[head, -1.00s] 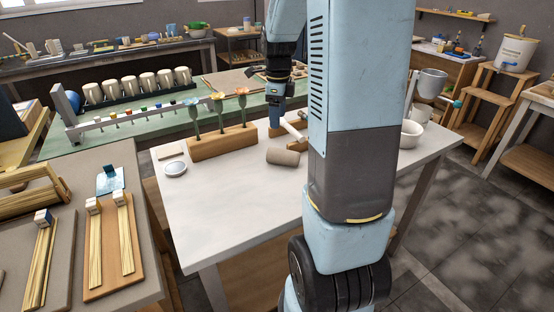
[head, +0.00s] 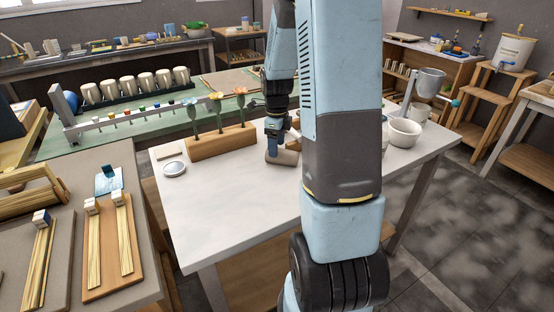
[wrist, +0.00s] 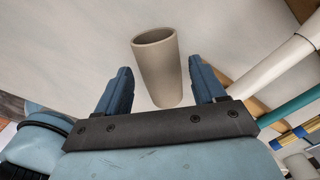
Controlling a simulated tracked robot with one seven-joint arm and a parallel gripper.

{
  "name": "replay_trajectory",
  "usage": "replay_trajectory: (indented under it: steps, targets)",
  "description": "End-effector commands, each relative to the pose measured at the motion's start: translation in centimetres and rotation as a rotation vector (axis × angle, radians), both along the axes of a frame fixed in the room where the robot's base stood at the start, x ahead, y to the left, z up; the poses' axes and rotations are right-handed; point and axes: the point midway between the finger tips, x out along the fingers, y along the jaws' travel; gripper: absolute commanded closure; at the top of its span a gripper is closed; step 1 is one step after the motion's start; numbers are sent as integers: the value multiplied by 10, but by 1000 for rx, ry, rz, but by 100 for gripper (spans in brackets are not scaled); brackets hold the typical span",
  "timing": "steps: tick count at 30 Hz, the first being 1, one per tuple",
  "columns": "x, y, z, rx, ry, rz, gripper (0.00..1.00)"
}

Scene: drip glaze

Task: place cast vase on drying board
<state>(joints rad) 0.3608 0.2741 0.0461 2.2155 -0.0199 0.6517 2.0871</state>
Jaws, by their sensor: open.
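The cast vase, a plain grey-beige tapered cup shape (head: 287,158), lies on its side on the white table in the head view. In the wrist view the vase (wrist: 158,72) shows between my fingertips, its open mouth facing up-left and its lower end toward the palm. My gripper (wrist: 159,66) is open, with one blue finger on each side of the vase and a visible gap on both sides. In the head view my gripper (head: 273,141) is low over the vase and hides part of it. I cannot tell for certain which wooden surface is the drying board.
A wooden block with flower-like test pieces (head: 222,142) and a small round dish (head: 174,168) stand left of the vase. White bowls (head: 404,132) stand right, partly behind my arm. A pale rod (wrist: 275,66) lies near my right finger. The white table's front left is clear.

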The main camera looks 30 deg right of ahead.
Motion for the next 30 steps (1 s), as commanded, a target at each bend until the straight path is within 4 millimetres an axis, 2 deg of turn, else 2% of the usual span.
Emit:
replay_trajectory:
  steps: [3,7,17,30]
  targets:
    - [-1,2,-18,1,4,0,31]
    - [0,2,-31,1,2,1,31]
    - [0,2,-35,-1,-1,2,31]
    - [0,2,-35,-1,-1,2,73]
